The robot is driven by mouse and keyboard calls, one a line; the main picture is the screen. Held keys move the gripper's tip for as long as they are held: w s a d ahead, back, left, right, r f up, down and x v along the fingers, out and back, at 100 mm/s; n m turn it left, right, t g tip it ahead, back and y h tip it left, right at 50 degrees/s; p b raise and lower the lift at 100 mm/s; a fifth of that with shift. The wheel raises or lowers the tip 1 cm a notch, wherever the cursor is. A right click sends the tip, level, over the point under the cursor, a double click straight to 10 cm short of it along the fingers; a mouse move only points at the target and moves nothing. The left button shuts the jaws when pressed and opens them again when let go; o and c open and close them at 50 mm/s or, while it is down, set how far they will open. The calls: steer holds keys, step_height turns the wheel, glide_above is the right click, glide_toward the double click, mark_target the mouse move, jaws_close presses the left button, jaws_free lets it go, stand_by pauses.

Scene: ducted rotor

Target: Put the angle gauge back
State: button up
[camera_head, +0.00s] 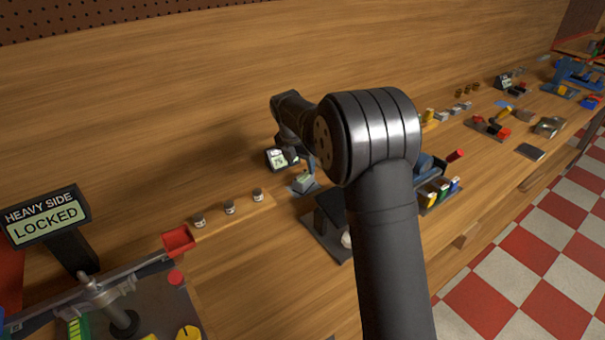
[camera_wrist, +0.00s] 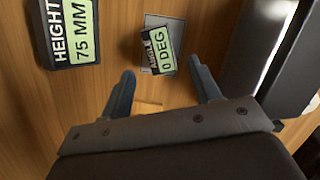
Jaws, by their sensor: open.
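The angle gauge (camera_wrist: 158,52) is a small dark block with a green display reading 0 DEG. In the wrist view it stands over a grey plate (camera_wrist: 166,21), slightly tilted in the picture; whether it is seated there I cannot tell. In the head view the gauge (camera_head: 303,181) shows small on its plate, below my wrist. My gripper (camera_wrist: 161,66) is open and empty. Its two fingers point toward the gauge, one on each side in the picture, with no visible contact. My arm partly hides the gripper in the head view.
A height display (camera_wrist: 73,30) reading 75 MM stands left of the gauge. A large dark stand (camera_wrist: 268,50) rises close on the right. Small jars (camera_head: 229,207) line a wooden strip to the left in the head view. Bare bench lies between.

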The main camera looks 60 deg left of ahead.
mark_target(303, 177)
steer(key=v, duration=0.5)
steer(key=shift+r, duration=0.15)
steer(key=x, duration=1.2)
steer(key=shift+f, duration=0.35)
step_height(303, 177, up, 5)
steer(key=shift+f, duration=0.1)
